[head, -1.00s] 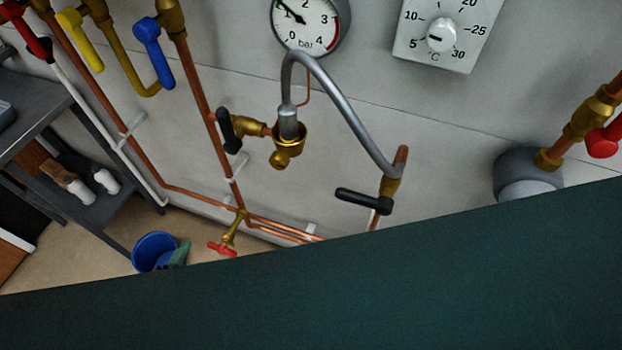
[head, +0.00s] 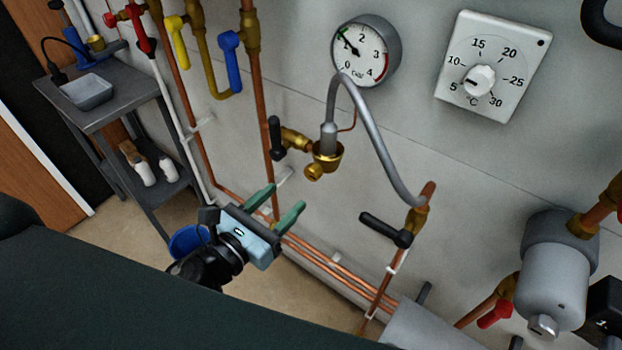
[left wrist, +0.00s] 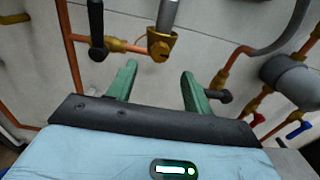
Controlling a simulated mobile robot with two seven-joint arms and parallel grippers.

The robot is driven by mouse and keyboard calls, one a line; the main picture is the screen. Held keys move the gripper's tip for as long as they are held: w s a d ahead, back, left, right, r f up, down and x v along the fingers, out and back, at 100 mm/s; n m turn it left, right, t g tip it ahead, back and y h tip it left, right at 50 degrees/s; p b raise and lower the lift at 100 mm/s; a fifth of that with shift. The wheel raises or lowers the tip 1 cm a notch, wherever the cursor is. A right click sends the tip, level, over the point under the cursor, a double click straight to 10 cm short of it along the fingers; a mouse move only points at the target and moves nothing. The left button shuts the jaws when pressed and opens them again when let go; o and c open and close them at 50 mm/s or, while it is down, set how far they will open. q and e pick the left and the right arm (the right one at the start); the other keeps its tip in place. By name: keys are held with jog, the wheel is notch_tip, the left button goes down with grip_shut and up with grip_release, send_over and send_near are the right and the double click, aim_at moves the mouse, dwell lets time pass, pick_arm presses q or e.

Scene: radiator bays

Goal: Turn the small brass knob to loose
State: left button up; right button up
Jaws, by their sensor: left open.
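The small brass knob (head: 313,172) sticks out below a brass cup-shaped fitting (head: 326,156) at the lower end of a grey hose. In the left wrist view the knob (left wrist: 160,52) is near the top middle, with a slot-like mark on its face. My left gripper (head: 287,197) is open, its two green fingers pointing up at the wall, below and left of the knob in the head view. In the left wrist view the knob appears just beyond the gap between the fingertips (left wrist: 160,69), apart from them. My right gripper is not in view.
A black-handled valve (head: 276,138) is left of the knob and another (head: 386,230) is lower right. The grey hose (head: 376,135) arches between them. A pressure gauge (head: 362,52) and thermostat (head: 488,66) are above.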

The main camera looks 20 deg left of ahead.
aim_at(310, 175)
pick_arm(q)
jog(key=p+x, duration=0.1)
jog(key=x, duration=0.5)
jog(key=shift+w+r, duration=0.1)
jog(key=shift+w, duration=0.15)
jog(key=shift+w+d, duration=0.3)
jog(key=shift+w, duration=0.25)
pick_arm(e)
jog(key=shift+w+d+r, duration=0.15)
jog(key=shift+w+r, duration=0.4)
pick_arm(q)
jog(key=shift+c, duration=0.4)
jog(key=c, duration=0.9)
